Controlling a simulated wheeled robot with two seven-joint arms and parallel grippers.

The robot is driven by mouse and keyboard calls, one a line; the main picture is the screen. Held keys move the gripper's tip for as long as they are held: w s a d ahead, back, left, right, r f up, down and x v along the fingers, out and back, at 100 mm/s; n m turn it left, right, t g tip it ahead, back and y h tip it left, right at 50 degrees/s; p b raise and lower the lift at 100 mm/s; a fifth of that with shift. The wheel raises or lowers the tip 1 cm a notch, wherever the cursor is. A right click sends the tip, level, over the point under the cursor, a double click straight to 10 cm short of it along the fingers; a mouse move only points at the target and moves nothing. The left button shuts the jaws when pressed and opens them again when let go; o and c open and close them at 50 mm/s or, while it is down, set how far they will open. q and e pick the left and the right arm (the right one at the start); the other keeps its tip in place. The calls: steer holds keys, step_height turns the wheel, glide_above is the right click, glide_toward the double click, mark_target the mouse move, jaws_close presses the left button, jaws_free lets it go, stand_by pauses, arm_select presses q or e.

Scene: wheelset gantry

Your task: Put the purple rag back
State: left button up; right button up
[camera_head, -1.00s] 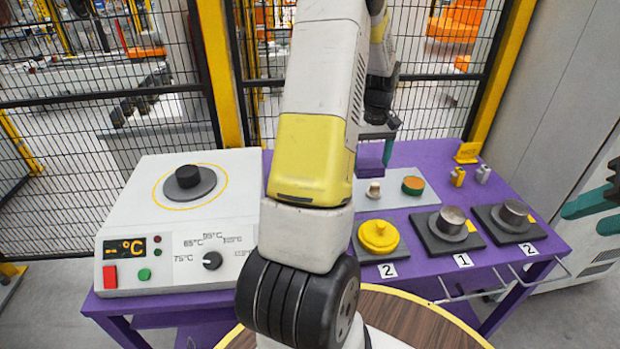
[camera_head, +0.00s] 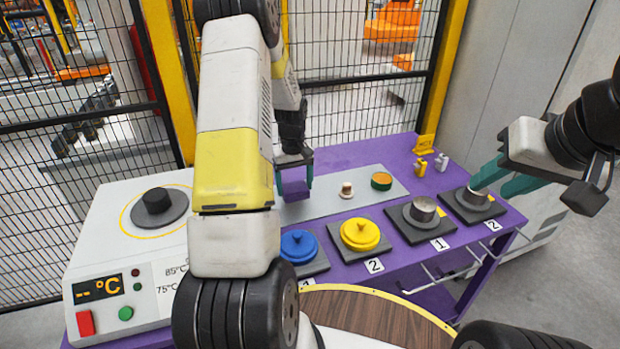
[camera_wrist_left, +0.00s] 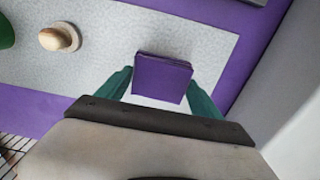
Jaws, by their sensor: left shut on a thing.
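The purple rag (camera_head: 299,195), a folded block, is gripped between the teal fingers of my left gripper (camera_head: 295,182). It is over the left part of the light grey mat (camera_head: 325,208) on the purple table. In the left wrist view the rag (camera_wrist_left: 162,78) sits between both fingertips, over the mat near its edge. I cannot tell whether it touches the mat. My right gripper (camera_head: 503,180) is over the right end of the table, its teal fingers apart and empty, near the rightmost metal cylinder (camera_head: 476,196).
On the mat stand a small wooden knob (camera_head: 346,190) and a green-orange round piece (camera_head: 381,181). In front are a blue lid (camera_head: 299,246), a yellow lid (camera_head: 360,234) and a metal cylinder (camera_head: 423,209) on dark plates. A heater panel (camera_head: 120,270) stands left. Wire fencing runs behind.

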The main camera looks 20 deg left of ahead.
mark_target(295, 187)
arm_select(q)
steer(key=shift+f, duration=1.45)
steer(key=shift+f, duration=0.1)
steer(key=o, duration=1.5)
steer(key=shift+c, duration=0.2)
